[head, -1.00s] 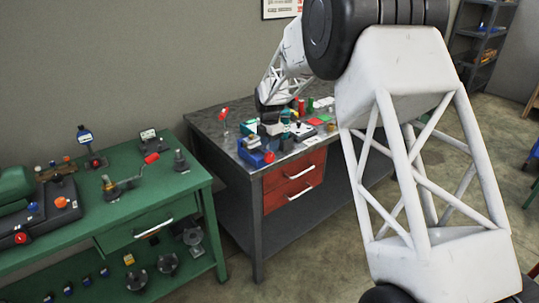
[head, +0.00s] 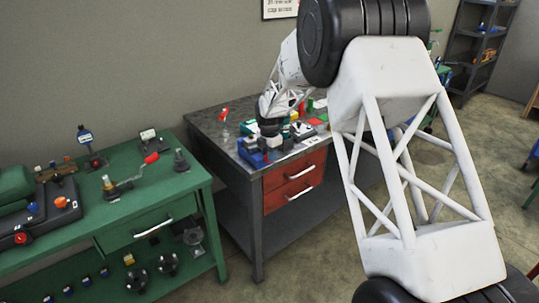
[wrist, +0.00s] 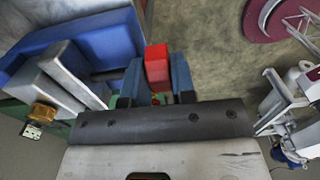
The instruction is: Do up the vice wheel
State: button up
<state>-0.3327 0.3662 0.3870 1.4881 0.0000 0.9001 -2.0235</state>
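A blue vice (head: 252,156) sits on the near corner of the dark grey bench. In the wrist view its blue body (wrist: 103,42) and grey jaws (wrist: 62,78) lie to the left. A red block-shaped piece (wrist: 157,63), apparently the grip of the vice wheel, lies between the fingers of my gripper (wrist: 158,78) and reaches past their tips. The fingers sit close on both sides of it; I cannot tell whether they press on it. In the head view my gripper (head: 268,150) is low over the vice and hides part of it. The rest of the wheel is hidden.
Several small tools and parts crowd the grey bench (head: 205,119) around the vice, with a red-handled lever (head: 223,115) behind. A green bench (head: 120,212) with cranks and gauges stands to the left. Open floor lies in front.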

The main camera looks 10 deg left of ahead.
grip_shut()
jog(key=shift+s+a+t+h, duration=0.1)
jog(key=shift+t+h, duration=0.4)
jog(key=shift+o, duration=2.4)
grip_release()
jog(key=shift+r, duration=0.15)
